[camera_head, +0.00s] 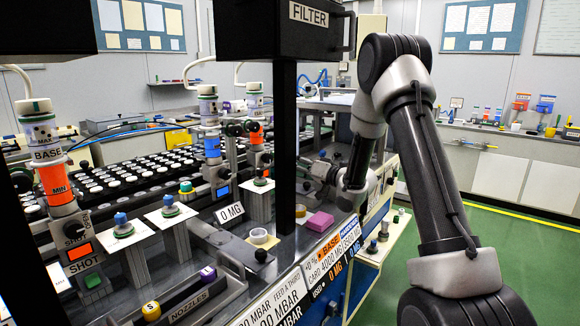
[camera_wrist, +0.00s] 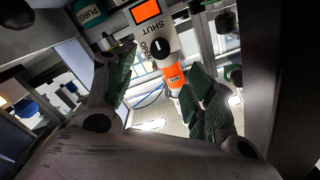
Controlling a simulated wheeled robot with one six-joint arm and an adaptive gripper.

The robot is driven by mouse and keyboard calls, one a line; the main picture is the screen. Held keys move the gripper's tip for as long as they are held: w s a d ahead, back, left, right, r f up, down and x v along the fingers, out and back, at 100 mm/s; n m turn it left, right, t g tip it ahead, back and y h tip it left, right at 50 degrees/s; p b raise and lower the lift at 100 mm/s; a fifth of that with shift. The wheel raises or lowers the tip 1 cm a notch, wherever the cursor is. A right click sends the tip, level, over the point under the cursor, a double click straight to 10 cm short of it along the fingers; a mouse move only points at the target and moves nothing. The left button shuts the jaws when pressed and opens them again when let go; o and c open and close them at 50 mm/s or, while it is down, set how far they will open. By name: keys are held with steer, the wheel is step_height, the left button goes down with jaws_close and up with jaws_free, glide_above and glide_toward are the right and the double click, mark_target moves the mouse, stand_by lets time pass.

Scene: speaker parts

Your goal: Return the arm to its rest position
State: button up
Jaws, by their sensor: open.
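My arm rises at the right of the head view, bends at the elbow and reaches down to the left over the machine's edge. My gripper (camera_head: 318,172) is at its end, small and dark, just right of a black post. In the wrist view my gripper (camera_wrist: 160,80) is open, its two green-padded fingers apart. Nothing is held between them. A white unit (camera_wrist: 156,45) marked SHUT, with a black knob and orange bands, shows beyond the fingers. I cannot tell its distance from them.
The black FILTER box (camera_head: 285,30) and its post (camera_head: 285,140) stand close left of my arm. A pink block (camera_head: 320,221) and a tape-like ring (camera_head: 259,236) lie on the machine top. Green floor (camera_head: 500,250) is clear at right.

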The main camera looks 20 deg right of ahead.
steer(key=s+d+r+h, duration=0.3)
steer(key=d+r+h, duration=0.2)
steer(key=r+h, duration=0.15)
steer(key=s+d+r+g+h, duration=0.2)
steer(key=s+d+r, duration=0.1)
steer(key=s, duration=0.3)
steer(key=s+d+r+g+h, duration=0.1)
steer(key=s+d+r+h, duration=0.1)
steer(key=s, duration=0.4)
steer(key=s+a+f+g, duration=0.1)
steer(key=s+g, duration=0.2)
steer(key=s, duration=1.3)
steer(key=s+a+f+g, duration=0.1)
steer(key=s+g, duration=0.3)
steer(key=s, duration=1.2)
steer(key=shift+f+n, duration=0.4)
steer(key=shift+f, duration=0.4)
